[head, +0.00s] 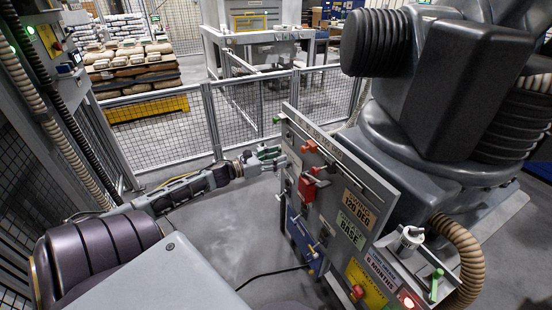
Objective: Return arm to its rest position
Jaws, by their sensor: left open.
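My left arm comes in from the left and reaches toward the upright grey panel (336,205). My left gripper (277,158) is open at the panel's left side, level with the red devices. Nothing shows between its fingers. I cannot tell whether the fingertips touch the panel or stay just apart from it. A red lockout-like block (308,188) and a smaller red piece (309,146) sit on the panel to the right of the gripper. My right gripper is not in view.
A large grey industrial robot (460,90) stands behind the panel. A wire fence (160,130) runs across the back, with pallets of sacks (130,62) beyond it. A ribbed hose (462,262) and a black cable (270,273) are nearby. Grey floor (215,225) is clear below my arm.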

